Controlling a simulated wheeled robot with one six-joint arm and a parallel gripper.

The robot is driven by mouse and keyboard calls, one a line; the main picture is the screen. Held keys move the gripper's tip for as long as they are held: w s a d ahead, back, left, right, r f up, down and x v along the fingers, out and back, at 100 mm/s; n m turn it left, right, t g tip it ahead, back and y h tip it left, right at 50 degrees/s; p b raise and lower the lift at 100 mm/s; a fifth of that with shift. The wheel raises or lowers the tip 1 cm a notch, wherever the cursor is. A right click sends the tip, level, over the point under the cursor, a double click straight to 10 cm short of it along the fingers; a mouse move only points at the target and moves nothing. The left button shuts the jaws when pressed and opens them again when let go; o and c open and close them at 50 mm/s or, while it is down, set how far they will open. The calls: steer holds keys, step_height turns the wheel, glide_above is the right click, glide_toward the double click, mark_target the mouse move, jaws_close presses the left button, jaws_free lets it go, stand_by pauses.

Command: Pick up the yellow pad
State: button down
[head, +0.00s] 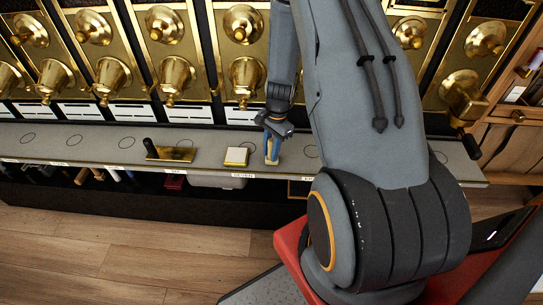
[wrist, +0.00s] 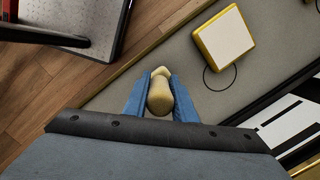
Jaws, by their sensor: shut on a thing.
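The yellow pad (head: 236,156), a squarish block with a white top, lies on the grey shelf left of my gripper. It also shows in the wrist view (wrist: 223,38) at the upper right, apart from the fingers and beside a dark circle outline. My gripper (head: 271,153) is low at the shelf.
A brass piece with a black handle (head: 170,152) lies on the shelf (head: 60,145) left of the pad. Brass-fronted bins (head: 176,75) stand behind. The shelf's left stretch, with circle outlines, is clear. Wooden floor (head: 130,250) lies in front.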

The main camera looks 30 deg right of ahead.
mark_target(269, 142)
steer(key=shift+r, duration=0.1)
step_height(269, 142, up, 10)
steer(key=shift+f+b, duration=0.1)
steer(key=shift+b, duration=0.7)
